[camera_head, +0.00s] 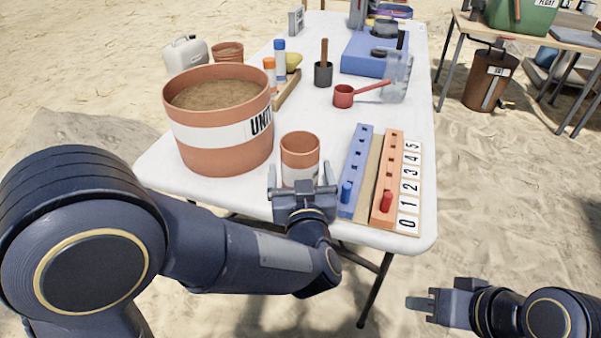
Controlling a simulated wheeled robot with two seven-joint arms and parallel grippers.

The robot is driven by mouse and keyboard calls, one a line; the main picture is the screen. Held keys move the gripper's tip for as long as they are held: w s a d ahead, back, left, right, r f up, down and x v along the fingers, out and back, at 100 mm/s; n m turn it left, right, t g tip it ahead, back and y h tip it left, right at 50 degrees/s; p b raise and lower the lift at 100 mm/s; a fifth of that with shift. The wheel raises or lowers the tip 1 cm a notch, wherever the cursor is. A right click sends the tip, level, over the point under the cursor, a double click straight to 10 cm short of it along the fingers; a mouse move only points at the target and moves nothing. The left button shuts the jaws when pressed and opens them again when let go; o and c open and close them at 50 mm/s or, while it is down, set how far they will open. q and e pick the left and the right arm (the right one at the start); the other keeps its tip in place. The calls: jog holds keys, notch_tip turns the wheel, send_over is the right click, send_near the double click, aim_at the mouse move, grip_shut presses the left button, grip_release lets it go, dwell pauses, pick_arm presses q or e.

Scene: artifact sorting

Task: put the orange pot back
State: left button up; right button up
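A small orange pot (300,148) with a white band stands upright near the front edge of the white table (190,185). It looks empty. My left gripper (301,178) is at its near side, with its fingers apart, one to the left and one to the right of the pot's lower part. Gaps show between fingers and pot; its base is hidden behind the gripper. My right gripper (419,303) is off the table at the lower right, seen side-on, with no object visible in it; its finger gap cannot be made out.
A large orange pot (200,153) marked "UNIT", filled with sand, stands left of the small pot. A blue and orange peg board (387,180) with numbers lies close on the right.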

pick_arm(q)
jog(key=shift+r+p, duration=0.3)
jog(key=shift+r, duration=0.05)
jog(key=s+p, duration=0.1)
jog(key=s, duration=1.1)
jog(key=shift+d+f, duration=0.15)
jog(key=shift+d, duration=0.3)
